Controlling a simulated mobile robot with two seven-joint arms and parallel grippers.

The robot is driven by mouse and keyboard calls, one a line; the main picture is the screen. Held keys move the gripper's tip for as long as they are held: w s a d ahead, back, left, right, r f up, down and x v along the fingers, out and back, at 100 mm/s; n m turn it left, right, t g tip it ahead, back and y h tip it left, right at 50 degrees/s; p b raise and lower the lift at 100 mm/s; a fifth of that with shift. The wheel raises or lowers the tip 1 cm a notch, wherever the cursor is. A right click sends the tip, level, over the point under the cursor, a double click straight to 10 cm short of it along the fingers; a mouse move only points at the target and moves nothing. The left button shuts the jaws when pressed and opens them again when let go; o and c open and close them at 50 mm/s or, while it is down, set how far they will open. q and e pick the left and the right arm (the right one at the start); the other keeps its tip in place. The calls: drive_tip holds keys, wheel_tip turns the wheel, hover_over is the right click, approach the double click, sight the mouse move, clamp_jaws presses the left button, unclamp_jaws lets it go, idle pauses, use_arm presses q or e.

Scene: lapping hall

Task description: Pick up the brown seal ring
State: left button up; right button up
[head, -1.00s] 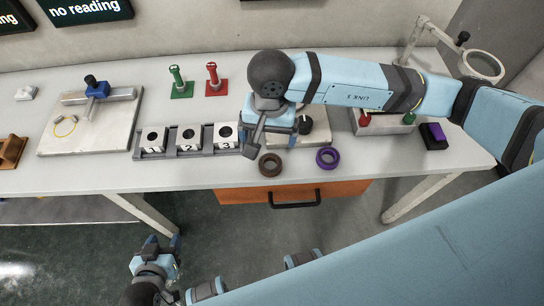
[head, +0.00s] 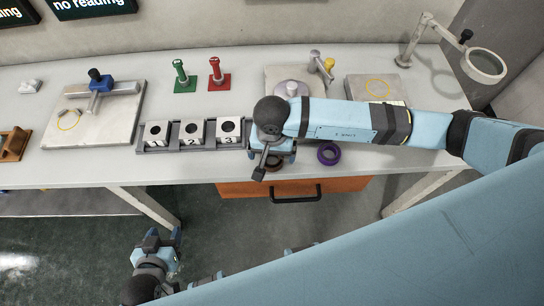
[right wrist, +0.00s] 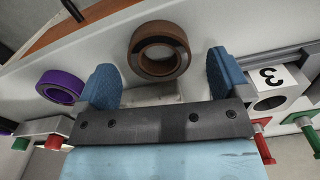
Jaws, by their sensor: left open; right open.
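The brown seal ring (right wrist: 158,28) lies on the grey bench. In the right wrist view it shows just beyond the gap between my right gripper's fingers (right wrist: 163,82), with its hole facing the camera. I see no finger closed on it. In the head view my right gripper (head: 269,164) is over the ring and hides most of it. That gripper is open and empty. My left gripper (head: 163,238) is open and empty, low in front of the bench and away from the ring.
A purple ring (head: 328,162) lies to the right of the brown one; it also shows in the right wrist view (right wrist: 62,75). A numbered block rack (head: 190,149) is close on the left. Green (head: 181,75) and red (head: 216,74) stands are behind. An orange drawer (head: 345,185) is below.

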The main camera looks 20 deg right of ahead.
drive_tip(key=shift+f, duration=0.7)
drive_tip(key=c, duration=1)
drive_tip(key=shift+r, duration=0.15)
wheel_tip(320, 180, up, 20)
drive_tip(key=shift+f+b, duration=0.1)
drive_tip(key=shift+b, duration=0.25)
